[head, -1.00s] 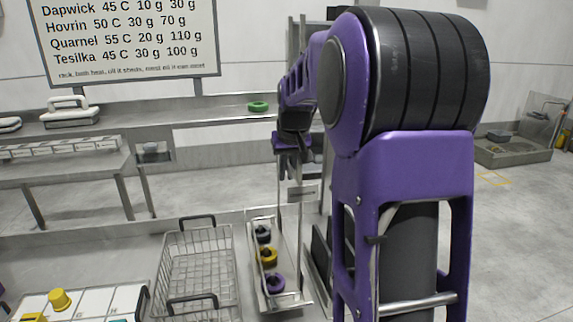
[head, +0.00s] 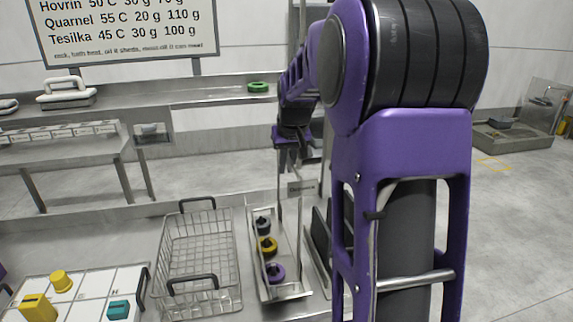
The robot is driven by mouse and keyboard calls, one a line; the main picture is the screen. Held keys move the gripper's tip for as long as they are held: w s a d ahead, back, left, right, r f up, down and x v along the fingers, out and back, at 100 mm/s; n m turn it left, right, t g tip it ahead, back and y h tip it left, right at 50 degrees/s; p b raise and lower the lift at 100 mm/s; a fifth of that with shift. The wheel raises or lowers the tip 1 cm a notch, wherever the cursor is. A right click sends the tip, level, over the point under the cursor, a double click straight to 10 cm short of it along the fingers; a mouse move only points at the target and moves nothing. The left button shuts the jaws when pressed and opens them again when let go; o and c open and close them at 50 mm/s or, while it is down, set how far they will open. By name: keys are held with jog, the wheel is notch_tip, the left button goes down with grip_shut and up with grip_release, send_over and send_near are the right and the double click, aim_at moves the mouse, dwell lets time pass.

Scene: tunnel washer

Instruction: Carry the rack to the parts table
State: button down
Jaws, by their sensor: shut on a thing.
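My gripper (head: 287,158) hangs at the end of the purple arm, at mid-height right of centre. Its fingers look small and dark; what they are shut on is hard to make out. Below it, a narrow metal tray (head: 257,288) holds a grey, a yellow and a purple ring-shaped part in a row. Thin upright posts rise beside this tray towards the gripper; I cannot tell if they join it. A wire basket (head: 198,245) with two black handles stands left of the tray, apart from my gripper. I cannot tell for certain which thing is the rack or which table is the parts table.
A steel table (head: 80,158) with a row of labelled boxes stands at the left. A long shelf behind bears a green ring (head: 258,86). A white board (head: 85,288) with yellow and teal blocks lies lower left. Open floor (head: 510,240) shows at the right.

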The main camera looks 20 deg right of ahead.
jog(key=shift+r, duration=0.25)
jog(key=shift+f, duration=0.2)
jog(key=shift+f+b, duration=0.3)
jog(key=shift+f, duration=0.2)
dwell(0.5)
jog(key=shift+f+b, duration=0.8)
jog(key=shift+f, duration=0.55)
